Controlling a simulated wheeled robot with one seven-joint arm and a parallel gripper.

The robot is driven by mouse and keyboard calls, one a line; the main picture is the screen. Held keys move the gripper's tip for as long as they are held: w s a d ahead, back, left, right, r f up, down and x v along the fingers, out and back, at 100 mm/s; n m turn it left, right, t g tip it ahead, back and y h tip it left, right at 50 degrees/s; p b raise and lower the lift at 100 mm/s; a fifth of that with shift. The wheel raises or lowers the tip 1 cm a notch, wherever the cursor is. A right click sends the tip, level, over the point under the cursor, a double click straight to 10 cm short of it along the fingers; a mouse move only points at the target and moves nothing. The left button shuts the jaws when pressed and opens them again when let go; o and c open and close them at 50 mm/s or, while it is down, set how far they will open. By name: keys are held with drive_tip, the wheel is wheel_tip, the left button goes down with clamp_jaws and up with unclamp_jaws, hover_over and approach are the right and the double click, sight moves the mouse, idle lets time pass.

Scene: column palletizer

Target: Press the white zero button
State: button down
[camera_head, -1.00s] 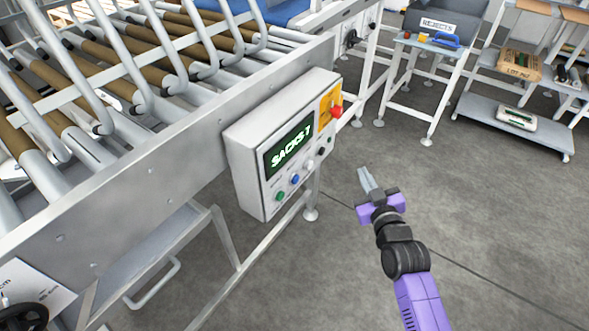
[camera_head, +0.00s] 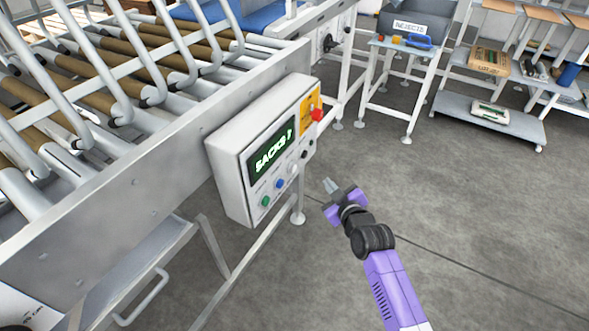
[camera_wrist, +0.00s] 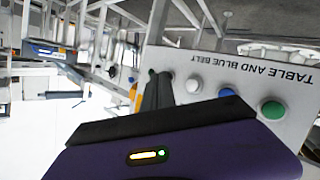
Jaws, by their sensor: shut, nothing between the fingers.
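The white button (camera_head: 293,169) sits in the slanted button row on the grey control box, between the blue button (camera_head: 280,184) and a black button (camera_head: 305,155). In the wrist view the white button (camera_wrist: 193,85) is just right of my fingers, with the blue (camera_wrist: 226,92) and green (camera_wrist: 273,110) buttons further right. My gripper (camera_head: 328,184) is shut and empty, right of the box and apart from the panel in the head view. Its fingers point toward the box. In the wrist view the fingers hide part of the panel left of the white button.
The control box has a lit display (camera_head: 274,150) reading SACKS and a digit, and a red switch (camera_head: 317,115) on a yellow plate. The roller conveyor frame (camera_head: 130,190) stands behind and left. A rejects table (camera_head: 400,47) and a shelf stand at the back. Floor to the right is clear.

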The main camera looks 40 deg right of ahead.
sight(293, 169)
drive_tip(key=w+a+b, duration=0.1)
drive_tip(key=w+a, duration=0.1)
drive_tip(key=w, duration=0.5)
drive_tip(key=shift+w+a, duration=0.2)
drive_tip(key=shift+a, duration=0.15)
drive_tip(key=shift+w+a, duration=0.1)
drive_tip(key=shift+w, duration=0.1)
idle(1.7)
drive_tip(key=shift+w, duration=0.25)
drive_tip(key=shift+w+a+b, duration=0.25)
drive_tip(key=shift+w+b, duration=0.2)
drive_tip(key=shift+b, duration=0.1)
idle(0.7)
drive_tip(key=shift+s+r, duration=0.1)
drive_tip(key=shift+s, duration=0.05)
drive_tip(key=shift+s+d+p, duration=0.35)
drive_tip(key=shift+s+p, duration=0.35)
drive_tip(key=shift+s, duration=0.05)
